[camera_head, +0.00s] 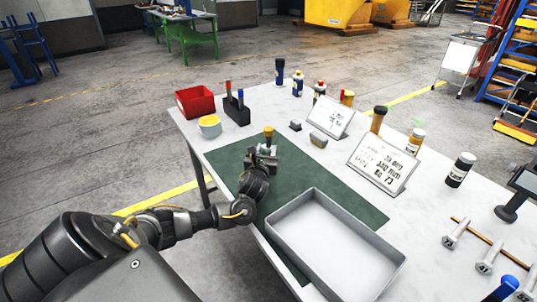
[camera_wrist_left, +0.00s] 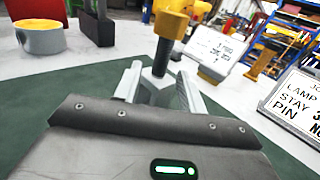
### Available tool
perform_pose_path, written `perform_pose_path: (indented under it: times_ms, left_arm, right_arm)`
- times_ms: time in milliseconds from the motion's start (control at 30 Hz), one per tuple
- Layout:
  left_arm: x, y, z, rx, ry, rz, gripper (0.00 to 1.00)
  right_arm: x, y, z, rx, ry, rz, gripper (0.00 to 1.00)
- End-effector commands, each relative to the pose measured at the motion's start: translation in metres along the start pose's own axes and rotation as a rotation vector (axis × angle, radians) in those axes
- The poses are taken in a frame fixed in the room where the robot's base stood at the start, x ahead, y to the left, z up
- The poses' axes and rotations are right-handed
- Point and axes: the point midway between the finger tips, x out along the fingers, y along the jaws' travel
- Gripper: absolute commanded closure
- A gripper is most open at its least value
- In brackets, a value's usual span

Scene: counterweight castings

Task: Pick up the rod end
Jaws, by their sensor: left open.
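An upright piece with a yellow top and dark shank (camera_wrist_left: 160,57) stands between and just beyond my left fingertips in the left wrist view; it seems to be the rod end, but I cannot tell for sure. In the head view its yellow top (camera_head: 268,131) shows just past my left gripper (camera_head: 263,152), over the far left part of the green mat. The fingers of my left gripper (camera_wrist_left: 157,88) are open, one on each side of the shank's line, with a visible gap. The piece's lower end is partly hidden by the gripper. My right gripper is out of view.
A grey tray (camera_head: 389,262) stands on the green mat (camera_head: 226,161). Sign plates (camera_head: 382,164), bottles (camera_head: 460,170) and silver bolts (camera_head: 455,233) occupy the right.

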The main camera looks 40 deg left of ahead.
Motion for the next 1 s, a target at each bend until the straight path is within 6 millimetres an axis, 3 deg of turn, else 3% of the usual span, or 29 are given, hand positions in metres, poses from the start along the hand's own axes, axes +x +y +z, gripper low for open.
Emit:
perform_pose_path:
  times_ms: [233,567,867,1000]
  left_arm:
    - [0.037,0.000,0.001,0.000,-0.001,0.002,0.60]
    - [0.044,0.000,0.000,-0.001,0.000,-0.001,0.60]
    - [0.044,0.000,0.000,-0.001,0.000,0.000,0.99]
    - [0.044,0.000,0.000,-0.001,0.000,0.000,1.00]
  right_arm:
    - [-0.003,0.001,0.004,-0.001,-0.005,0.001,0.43]
    - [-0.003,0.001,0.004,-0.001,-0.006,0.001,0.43]
    - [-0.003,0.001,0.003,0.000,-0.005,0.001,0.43]
    - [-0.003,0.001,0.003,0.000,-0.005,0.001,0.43]
